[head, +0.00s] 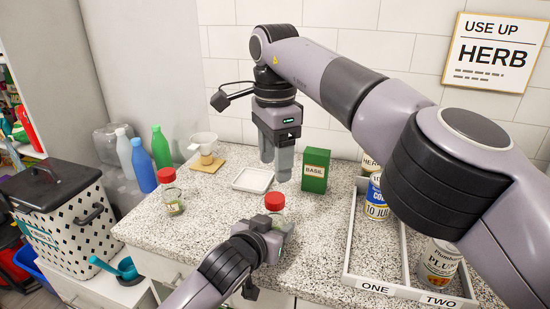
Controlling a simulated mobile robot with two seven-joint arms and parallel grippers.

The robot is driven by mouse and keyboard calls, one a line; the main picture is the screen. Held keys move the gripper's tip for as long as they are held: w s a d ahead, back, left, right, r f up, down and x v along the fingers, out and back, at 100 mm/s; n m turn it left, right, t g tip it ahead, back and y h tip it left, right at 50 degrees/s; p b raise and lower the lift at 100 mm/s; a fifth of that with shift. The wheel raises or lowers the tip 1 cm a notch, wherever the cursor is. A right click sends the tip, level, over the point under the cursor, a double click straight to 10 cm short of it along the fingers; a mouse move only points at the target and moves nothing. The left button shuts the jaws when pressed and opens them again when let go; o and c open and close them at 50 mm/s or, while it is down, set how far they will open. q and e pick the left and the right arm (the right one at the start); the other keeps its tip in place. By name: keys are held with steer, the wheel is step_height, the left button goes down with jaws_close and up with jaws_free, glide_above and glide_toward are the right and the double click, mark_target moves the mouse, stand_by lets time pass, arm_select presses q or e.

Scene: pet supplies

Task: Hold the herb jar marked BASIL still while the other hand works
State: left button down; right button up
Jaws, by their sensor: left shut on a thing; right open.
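A glass jar with a red lid (275,201) stands on the speckled counter. My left gripper (274,226) is shut on it from the front; the gripper hides its lower part, and I cannot read any label on it. A second red-lidded glass jar (171,192) stands apart at the left, with a little greenish content low inside. A green box (315,170) marked BASIL stands upright behind the held jar, to the right. My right gripper (276,164) is open and empty, pointing down above the counter, behind and above the held jar.
A small white tray (240,186) lies behind the held jar. A funnel (203,141) stands on a wooden board (219,162). Several bottles, including a green one (161,147), stand back left. A white divided crate (401,292) marked ONE and TWO holds cans at right. The counter's front left is clear.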

mark_target(275, 197)
steer(key=m, duration=0.4)
steer(key=shift+m, duration=0.4)
steer(key=m, duration=2.1)
steer(key=shift+m, duration=0.3)
steer(key=shift+f, duration=4)
